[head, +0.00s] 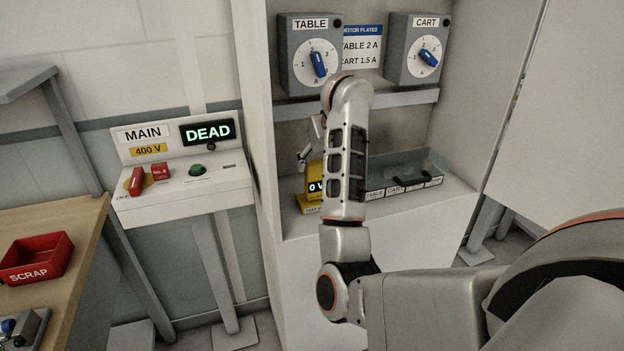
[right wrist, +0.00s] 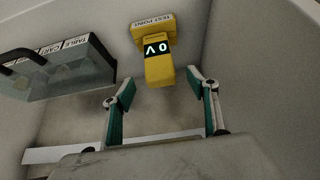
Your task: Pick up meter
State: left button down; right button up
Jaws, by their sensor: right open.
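The yellow meter (head: 314,170) with a dark display reading "0 V" stands on the cabinet shelf, partly hidden behind my right arm in the head view. In the right wrist view the meter (right wrist: 159,69) appears upside down, at a yellow base labelled TEST POINT (right wrist: 153,25). My right gripper (head: 306,152) is just above and beside the meter in the head view, mostly hidden by its wrist. In the right wrist view the right gripper (right wrist: 162,90) is open, its two fingers apart on either side below the meter, with nothing between the tips. My left gripper is not in view.
A clear-sided tray (head: 405,187) labelled TABLE and CART sits right of the meter. Dials marked TABLE (head: 309,55) and CART (head: 418,50) hang above a ledge. The MAIN panel (head: 183,170) reads DEAD at left. A red SCRAP bin (head: 37,258) sits on the wooden bench.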

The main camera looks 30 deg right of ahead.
aim_at(315, 173)
jog(key=shift+x, duration=1.05)
jog(key=shift+w+d+f, duration=0.1)
jog(key=shift+w+f, duration=0.05)
jog(key=shift+w, duration=0.1)
jog(key=shift+s, duration=0.2)
jog(key=shift+b+x, duration=0.35)
jog(key=shift+x, duration=2.35)
jog(key=c, duration=1.4)
